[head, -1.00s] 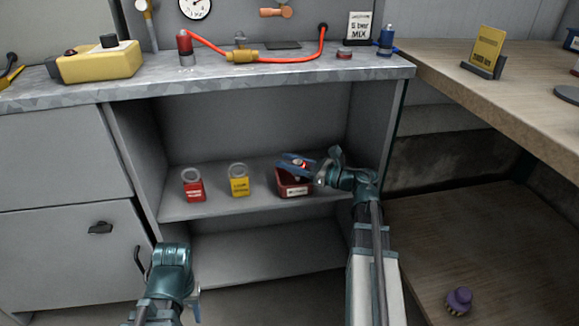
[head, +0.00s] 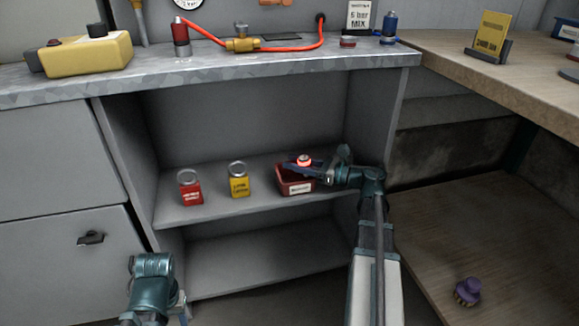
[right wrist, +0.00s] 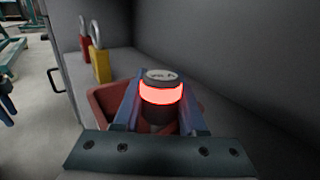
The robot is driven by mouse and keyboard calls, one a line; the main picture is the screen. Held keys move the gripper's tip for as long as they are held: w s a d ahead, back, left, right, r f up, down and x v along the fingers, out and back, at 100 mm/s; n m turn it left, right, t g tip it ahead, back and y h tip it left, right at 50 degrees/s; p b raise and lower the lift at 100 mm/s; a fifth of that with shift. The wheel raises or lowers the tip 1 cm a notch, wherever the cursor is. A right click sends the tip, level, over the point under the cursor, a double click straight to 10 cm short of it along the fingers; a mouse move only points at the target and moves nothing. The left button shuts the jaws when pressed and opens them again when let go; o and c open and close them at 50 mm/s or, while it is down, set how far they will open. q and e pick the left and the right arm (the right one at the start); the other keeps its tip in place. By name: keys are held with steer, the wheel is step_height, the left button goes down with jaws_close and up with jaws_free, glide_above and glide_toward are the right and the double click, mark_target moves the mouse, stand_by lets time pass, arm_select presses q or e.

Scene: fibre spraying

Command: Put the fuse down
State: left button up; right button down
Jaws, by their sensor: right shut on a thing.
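The fuse (right wrist: 161,92) is a short cylinder with a grey cap and a glowing red band. It stands upright between the fingers of my right gripper (right wrist: 158,110), which is shut on it. In the head view the fuse (head: 304,160) shows as a small red glow, and my right gripper (head: 306,166) is over the red bin (head: 296,186) on the cabinet's upper shelf. The bin (right wrist: 105,98) lies behind and below the fingers in the right wrist view. Its inside is mostly hidden. My left gripper's fingers are out of sight; only its wrist shows low in the head view.
A red padlock (head: 190,188) and a yellow padlock (head: 238,180) stand left of the bin on the shelf (head: 215,208). The lower shelf (head: 250,262) is empty. The metal worktop (head: 210,68) overhangs the shelves. A purple brush (head: 467,290) lies on the lower board at right.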

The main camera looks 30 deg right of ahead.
steer(key=shift+c, duration=2.4)
jaws_free()
steer(key=shift+d+f, duration=0.1)
steer(key=shift+f, duration=0.1)
steer(key=v, duration=1.2)
steer(key=shift+r, duration=0.1)
